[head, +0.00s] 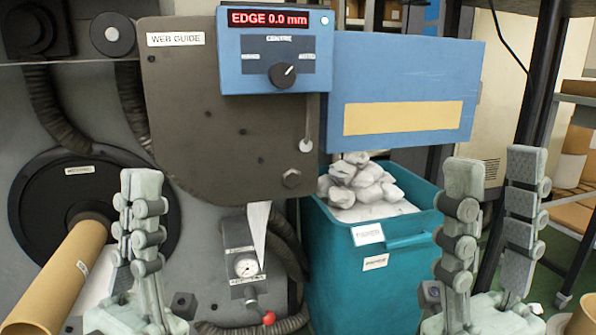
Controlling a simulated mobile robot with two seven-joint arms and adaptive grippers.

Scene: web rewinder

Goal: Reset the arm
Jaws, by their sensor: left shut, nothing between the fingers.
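My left gripper (141,188) is upright at the lower left, in front of the machine's grey panel. Its fingers are together with nothing between them. My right gripper (496,172) is upright at the lower right, in front of the right edge of the teal bin. Its two fingers stand apart with an empty gap between them. Both grippers are apart from each other. The arm links below both grippers are mostly cut off by the bottom edge of the view.
A web guide plate (225,120) and blue control box (275,50) reading "EDGE 0.0 mm" stand ahead. A teal bin (350,270) holds crumpled white scraps. A brown roll (60,275) sticks out at left. A gauge (245,266) with a red knob (268,318) sits low between the grippers.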

